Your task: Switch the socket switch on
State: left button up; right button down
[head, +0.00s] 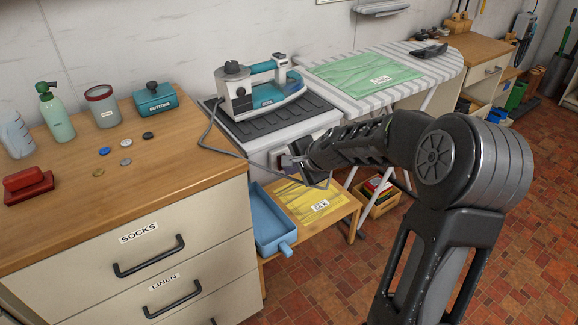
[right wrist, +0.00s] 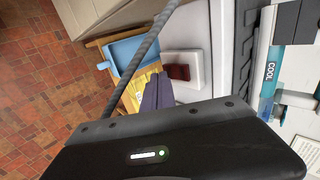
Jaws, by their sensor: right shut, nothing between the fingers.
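The socket switch (right wrist: 178,72) is a dark red rocker on a white plate, set on the side of the white ironing station. In the head view the switch (head: 273,158) is small and partly hidden by my right gripper (head: 287,161). My right gripper is shut and empty, its tips close to the switch. In the right wrist view the dark fingers (right wrist: 157,90) are just beside the white plate; I cannot tell whether they touch it. Whether the rocker is on or off is too small to tell. My left gripper is out of view.
A teal iron (head: 262,88) stands on the station, its grey cord looping down past my gripper. A blue tray (head: 272,225) and yellow cloth (head: 312,201) lie on the low shelf below. The drawer cabinet (head: 150,225) is on the left, the ironing board (head: 425,62) behind right.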

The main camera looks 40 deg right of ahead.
jog(key=shift+w+f, duration=0.1)
jog(key=shift+w, duration=0.45)
jog(key=shift+w, duration=0.2)
jog(key=shift+r+p, duration=0.8)
jog(key=shift+r, duration=0.05)
jog(key=shift+s, duration=0.1)
